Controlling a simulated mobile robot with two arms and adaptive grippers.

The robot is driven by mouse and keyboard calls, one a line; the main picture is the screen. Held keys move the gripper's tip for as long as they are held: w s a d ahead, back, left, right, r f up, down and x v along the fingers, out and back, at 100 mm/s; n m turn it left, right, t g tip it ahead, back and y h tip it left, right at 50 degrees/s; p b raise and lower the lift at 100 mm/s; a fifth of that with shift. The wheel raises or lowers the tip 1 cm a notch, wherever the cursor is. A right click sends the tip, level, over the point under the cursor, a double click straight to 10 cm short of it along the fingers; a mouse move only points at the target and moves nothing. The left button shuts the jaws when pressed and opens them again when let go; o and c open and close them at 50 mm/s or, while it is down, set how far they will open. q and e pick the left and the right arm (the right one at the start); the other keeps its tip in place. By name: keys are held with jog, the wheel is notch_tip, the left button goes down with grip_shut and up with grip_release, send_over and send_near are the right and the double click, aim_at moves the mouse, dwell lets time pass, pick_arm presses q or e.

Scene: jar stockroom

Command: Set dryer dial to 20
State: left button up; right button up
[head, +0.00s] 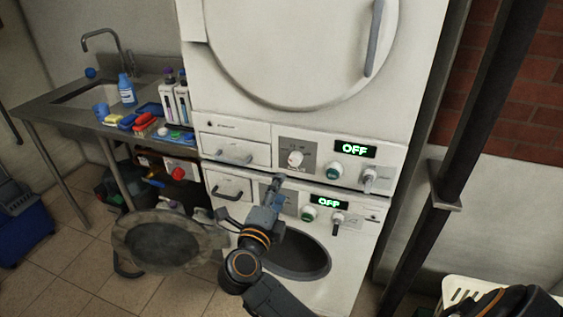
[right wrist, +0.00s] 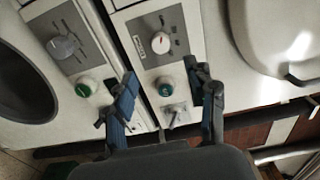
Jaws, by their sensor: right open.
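The dryer (head: 235,90) is the upper machine of a stack. Its white dial (head: 295,158) sits on a grey plate, left of a green button (head: 335,170) and a green display (head: 355,150) reading OFF. The dial also shows in the right wrist view (right wrist: 161,43); its setting is too small to read. My right gripper (head: 276,187) is in front of the machines, just below the dryer dial, partly covering the lower panel. In the right wrist view its blue fingers (right wrist: 168,80) are apart and empty, with the dryer's green button (right wrist: 165,88) seen between them. My left gripper is not in view.
The washer (head: 350,270) below has a similar panel, a grey dial (right wrist: 62,47), a display (head: 328,202) reading OFF and an open round door (head: 160,242). A sink counter (head: 60,115) with bottles stands left. A dark pole (head: 440,185) stands right; a white basket (head: 460,290) is lower right.

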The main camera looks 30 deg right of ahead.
aim_at(294, 162)
jog(key=p+x, duration=0.1)
jog(key=x, duration=1)
jog(key=shift+d, duration=0.15)
jog(key=shift+w+d, duration=0.35)
jog(key=shift+w, duration=0.05)
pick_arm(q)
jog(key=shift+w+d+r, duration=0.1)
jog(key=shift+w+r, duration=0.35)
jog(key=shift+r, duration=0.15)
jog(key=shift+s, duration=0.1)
pick_arm(e)
jog(key=c, duration=1.2)
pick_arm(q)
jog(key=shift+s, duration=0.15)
pick_arm(e)
jog(key=shift+o, duration=0.2)
